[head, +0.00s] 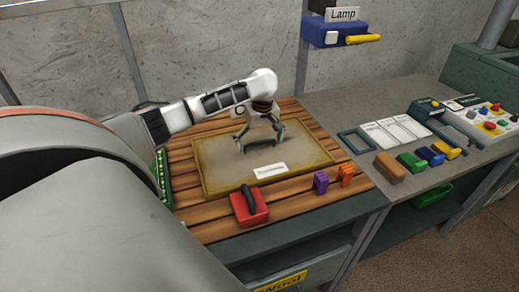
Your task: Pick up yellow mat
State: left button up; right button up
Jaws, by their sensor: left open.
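The yellow-edged mat (215,180) lies flat on the slatted wooden top, with a brownish-grey middle and a small white label (271,171) near its front edge. My left gripper (260,146) is over the far middle part of the mat, pointing down. Its fingers are spread and nothing is between them. Whether the fingertips touch the mat, I cannot tell. My right gripper is not in view.
A red block with a dark handle (249,206), a purple piece (321,183) and an orange piece (346,175) stand in front of the mat. A green board (161,178) lies left. Brushes, cards (396,131) and a button panel (487,120) occupy the right bench.

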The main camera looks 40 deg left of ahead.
pick_arm(q)
jog(key=c, duration=1.5)
jog(key=shift+r, duration=0.1)
